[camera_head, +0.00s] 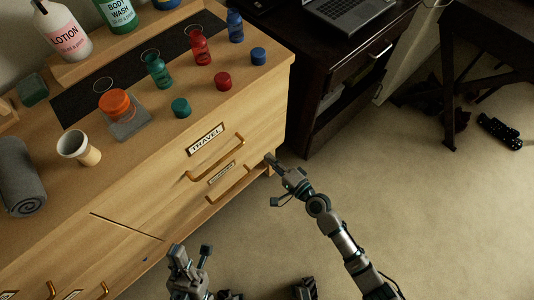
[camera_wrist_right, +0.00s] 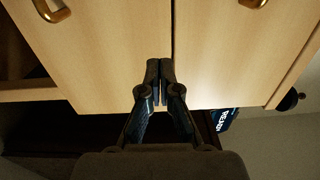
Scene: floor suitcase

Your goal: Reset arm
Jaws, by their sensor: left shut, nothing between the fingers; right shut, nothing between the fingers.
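My right gripper (camera_head: 271,161) reaches in from the lower right, close to the lower right end of the wooden dresser (camera_head: 165,185). In the right wrist view its fingertips (camera_wrist_right: 160,78) are together and empty, in front of the gap between two light wood fronts. I cannot tell whether they touch the wood. My left gripper (camera_head: 180,256) is low in the head view, in front of the dresser. It is shut and empty.
Small bottles, a lotion bottle (camera_head: 62,35), a cup (camera_head: 78,148) and a rolled grey towel (camera_head: 18,175) stand on the dresser. Brass handles (camera_head: 217,160) stick out from its front. A dark desk (camera_head: 300,60) stands behind.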

